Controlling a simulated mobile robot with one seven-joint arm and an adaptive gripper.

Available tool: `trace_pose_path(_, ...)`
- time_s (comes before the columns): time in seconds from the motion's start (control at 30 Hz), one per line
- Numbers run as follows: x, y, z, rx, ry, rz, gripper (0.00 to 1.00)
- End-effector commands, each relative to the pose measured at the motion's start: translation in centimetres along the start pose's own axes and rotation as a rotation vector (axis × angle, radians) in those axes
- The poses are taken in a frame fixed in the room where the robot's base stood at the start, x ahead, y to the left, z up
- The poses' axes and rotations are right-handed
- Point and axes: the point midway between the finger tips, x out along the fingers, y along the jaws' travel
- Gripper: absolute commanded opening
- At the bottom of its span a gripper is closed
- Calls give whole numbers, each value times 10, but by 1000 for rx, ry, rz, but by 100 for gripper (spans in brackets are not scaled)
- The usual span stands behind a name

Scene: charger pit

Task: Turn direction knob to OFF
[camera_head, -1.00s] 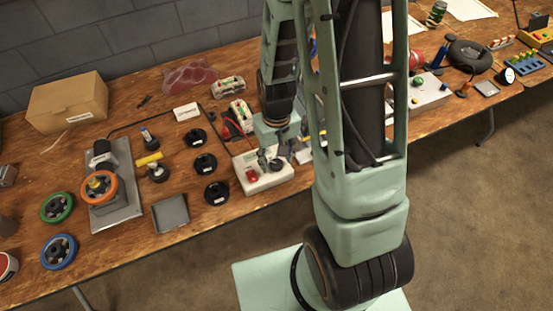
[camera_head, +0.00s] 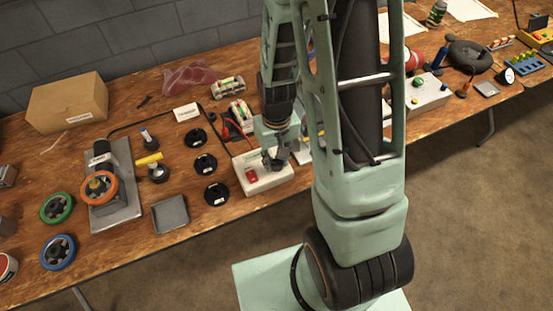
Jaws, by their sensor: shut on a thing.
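A white control box (camera_head: 251,187) with a red switch (camera_head: 251,174) on its top stands near the front edge of the wooden table. My gripper (camera_head: 276,161) points down over the right part of this box, its fingers low at the box's top. It is shut on the direction knob there. The fingers cover the knob, so its pointer and markings cannot be read.
Black discs (camera_head: 216,194) lie left of the box, beside a grey square tray (camera_head: 170,213). A red cable (camera_head: 240,131) and battery-like packs (camera_head: 228,87) lie behind it.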

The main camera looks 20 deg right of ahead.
Motion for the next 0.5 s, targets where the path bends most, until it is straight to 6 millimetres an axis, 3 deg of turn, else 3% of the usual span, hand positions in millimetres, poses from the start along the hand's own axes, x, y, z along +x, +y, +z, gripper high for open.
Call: trace_pose_path(0.5, 0, 0, 0, 321, 1, 0, 2)
